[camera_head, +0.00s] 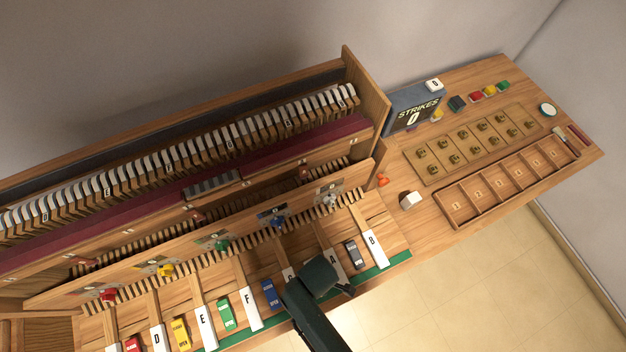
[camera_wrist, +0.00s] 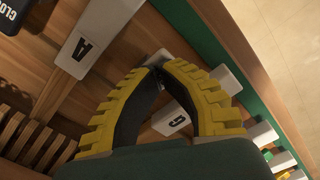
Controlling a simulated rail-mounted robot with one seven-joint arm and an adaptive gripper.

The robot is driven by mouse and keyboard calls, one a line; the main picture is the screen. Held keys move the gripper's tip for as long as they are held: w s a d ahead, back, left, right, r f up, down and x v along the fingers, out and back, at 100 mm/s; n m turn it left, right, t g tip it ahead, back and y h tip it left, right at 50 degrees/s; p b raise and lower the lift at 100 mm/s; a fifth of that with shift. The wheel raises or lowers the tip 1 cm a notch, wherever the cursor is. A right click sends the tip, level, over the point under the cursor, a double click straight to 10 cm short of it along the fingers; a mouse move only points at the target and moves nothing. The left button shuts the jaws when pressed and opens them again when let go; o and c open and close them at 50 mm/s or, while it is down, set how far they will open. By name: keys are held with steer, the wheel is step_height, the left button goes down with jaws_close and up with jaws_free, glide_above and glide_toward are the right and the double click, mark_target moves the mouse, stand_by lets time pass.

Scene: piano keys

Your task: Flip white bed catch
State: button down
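A small white catch (camera_head: 330,197) sits on the slanted wooden rail behind the keys in the head view, right of a blue catch (camera_head: 278,221). A dark block with white lettering (camera_head: 353,254) lies between the A key (camera_head: 335,265) and the B key (camera_head: 374,246). My gripper (camera_head: 322,277) is over the keys near A, in front of the rail and apart from the white catch. In the wrist view my gripper (camera_wrist: 160,76) has its yellow-ridged fingers closed tip to tip, with nothing visible between the tips. The G key (camera_wrist: 172,120) shows beyond them, and the A key (camera_wrist: 82,48) is at upper left.
Red (camera_head: 109,295), yellow (camera_head: 165,270) and green (camera_head: 222,245) catches line the rail to the left. A tall wooden end panel (camera_head: 367,95) rises behind the right end.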

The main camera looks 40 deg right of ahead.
steer(key=shift+f, duration=0.3)
step_height(320, 180, up, 7)
steer(key=p, duration=0.7)
steer(key=shift+r+p, duration=0.15)
steer(key=shift+p, duration=0.2)
